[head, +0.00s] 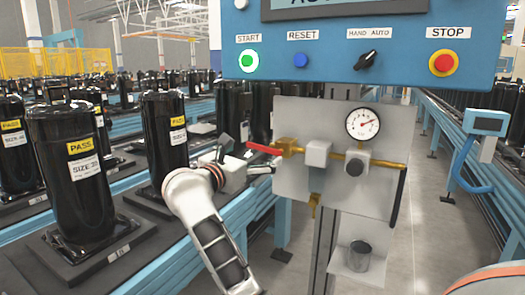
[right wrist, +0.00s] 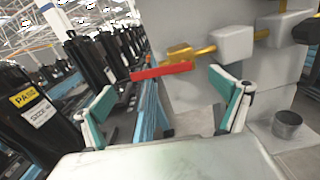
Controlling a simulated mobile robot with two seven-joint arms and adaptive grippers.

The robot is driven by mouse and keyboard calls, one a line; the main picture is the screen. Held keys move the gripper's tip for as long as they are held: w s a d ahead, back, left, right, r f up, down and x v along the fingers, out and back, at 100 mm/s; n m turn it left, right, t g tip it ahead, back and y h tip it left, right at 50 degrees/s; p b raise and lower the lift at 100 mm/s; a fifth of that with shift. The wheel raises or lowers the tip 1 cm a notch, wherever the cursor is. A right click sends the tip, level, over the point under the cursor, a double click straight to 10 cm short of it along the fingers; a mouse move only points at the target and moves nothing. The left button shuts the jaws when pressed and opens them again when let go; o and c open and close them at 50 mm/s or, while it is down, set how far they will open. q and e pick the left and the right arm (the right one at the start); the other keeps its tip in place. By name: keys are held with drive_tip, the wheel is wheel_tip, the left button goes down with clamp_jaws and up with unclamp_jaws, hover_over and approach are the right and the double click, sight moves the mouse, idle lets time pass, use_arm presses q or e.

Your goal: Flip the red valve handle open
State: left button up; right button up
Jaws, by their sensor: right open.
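The red valve handle (head: 263,149) sticks out level to the left from a brass valve (head: 290,147) on a grey panel. In the right wrist view, the red handle (right wrist: 160,72) lies ahead of and across the gap between my fingers, slightly tilted, with the brass valve (right wrist: 181,53) at its right end. My right gripper (head: 248,158) is at the handle's left end, just below and beside it. Its two teal-padded fingers (right wrist: 162,86) are spread wide with nothing held. Whether a finger touches the handle I cannot tell. My left gripper is not in view.
A pressure gauge (head: 363,124) and brass pipe sit right of the valve. A blue control box (head: 400,50) with buttons hangs above. Black compressors (head: 67,165) stand on a conveyor at left. A small cup (head: 359,256) rests on a low shelf.

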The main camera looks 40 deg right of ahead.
sight(263, 150)
drive_tip(key=x, duration=0.6)
drive_tip(key=shift+d, duration=0.15)
drive_tip(key=c, duration=1.6)
drive_tip(key=shift+n+p, duration=0.35)
drive_tip(key=shift+n, duration=0.15)
drive_tip(key=shift+f+n, duration=0.25)
drive_tip(key=shift+n, duration=0.05)
drive_tip(key=o, duration=1.6)
